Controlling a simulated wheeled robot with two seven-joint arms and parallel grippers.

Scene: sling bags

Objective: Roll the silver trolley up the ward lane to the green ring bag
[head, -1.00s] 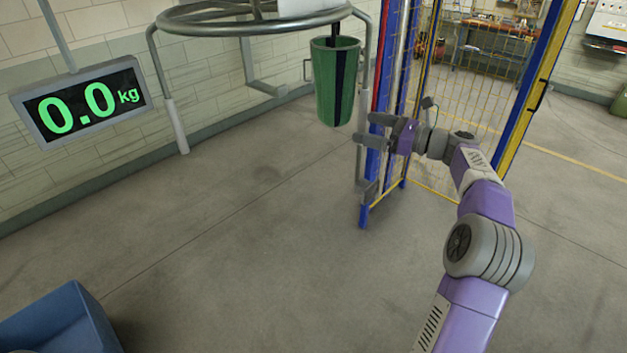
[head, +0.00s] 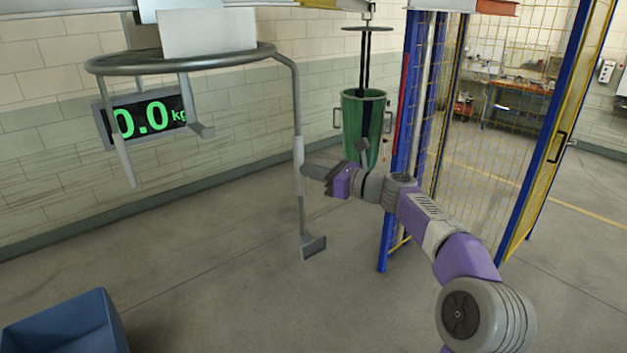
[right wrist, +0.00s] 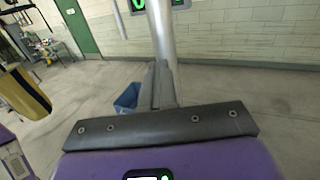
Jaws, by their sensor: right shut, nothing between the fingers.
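A silver-grey ring frame (head: 180,62) with downward legs hangs at the upper left in the head view; I take it for the silver trolley, though its top is cut off. The green bag (head: 362,122) hangs by dark straps under a small round plate, right of the frame. My right gripper (head: 308,172) is shut and empty, its tips at the frame's right leg (head: 299,200). In the right wrist view the shut fingers (right wrist: 161,85) point at a silver pole (right wrist: 160,30); I cannot tell whether they touch it. My left gripper is not in view.
Blue posts (head: 408,130) and a yellow mesh gate (head: 550,150) stand right of the bag. A blue bin (head: 70,325) sits at the lower left. A display (head: 150,115) reading 0.0 kg is behind the frame. The floor between is clear.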

